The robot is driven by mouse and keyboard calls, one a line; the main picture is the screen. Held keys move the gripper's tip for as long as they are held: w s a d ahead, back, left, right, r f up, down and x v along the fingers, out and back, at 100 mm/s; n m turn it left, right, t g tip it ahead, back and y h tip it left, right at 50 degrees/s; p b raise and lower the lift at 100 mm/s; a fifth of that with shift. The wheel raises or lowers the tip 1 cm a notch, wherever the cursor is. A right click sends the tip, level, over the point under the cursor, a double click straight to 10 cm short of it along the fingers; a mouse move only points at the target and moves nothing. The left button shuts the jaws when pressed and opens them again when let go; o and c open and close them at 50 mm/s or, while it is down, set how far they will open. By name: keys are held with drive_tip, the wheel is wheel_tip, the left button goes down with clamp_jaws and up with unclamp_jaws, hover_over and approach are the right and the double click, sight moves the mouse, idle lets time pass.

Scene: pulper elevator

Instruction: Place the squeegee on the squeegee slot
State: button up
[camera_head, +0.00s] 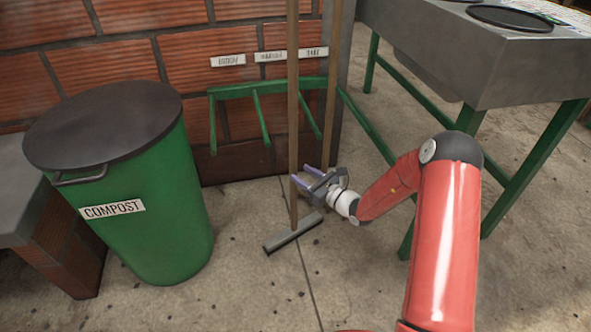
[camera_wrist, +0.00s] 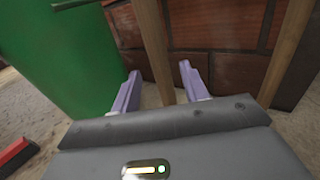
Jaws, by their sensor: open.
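The squeegee (camera_head: 293,130) stands upright on its long wooden pole, its wide grey head (camera_head: 294,233) on the floor in front of the rack. My gripper (camera_head: 300,174) is open at the lower part of this pole. In the wrist view the pole (camera_wrist: 152,40) shows between the two purple fingers of my gripper (camera_wrist: 159,72); I cannot tell whether the fingertips reach past it. The green wall rack (camera_head: 246,90) has several prongs under small white labels (camera_head: 272,56), too small to read surely. The squeegee head is hidden in the wrist view.
A second wooden pole (camera_head: 332,85) stands at the rack's right end. A green compost bin (camera_head: 165,200) with a dark lid is at left. A grey sink unit (camera_head: 475,60) on green legs is at right. A red and black item (camera_wrist: 15,155) lies lower left in the wrist view.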

drive_tip(key=v, duration=0.7)
drive_tip(key=s+a+r+n+g+h, duration=0.1)
drive_tip(key=s+a+r+n+g, duration=0.1)
drive_tip(key=s+r+n+g, duration=0.5)
drive_tip(key=s+a+r+n+g+h, duration=0.1)
drive_tip(key=s+a+r+n+g, duration=0.25)
drive_tip(key=s+r+n, duration=0.55)
drive_tip(key=s+d+r+n+t+h, duration=0.2)
drive_tip(key=s+d+r+n+h, duration=0.2)
drive_tip(key=s+d, duration=0.4)
drive_tip(key=s+d+r+n+t+h, duration=0.2)
drive_tip(key=s+d+r+n+h, duration=0.2)
drive_tip(key=s+d+n+h, duration=0.2)
drive_tip(key=s+d+h, duration=0.1)
drive_tip(key=s+d, duration=0.1)
drive_tip(key=s, duration=0.1)
drive_tip(key=shift+r+h, duration=0.15)
drive_tip(key=shift+h, duration=0.25)
drive_tip(key=shift+t, duration=0.25)
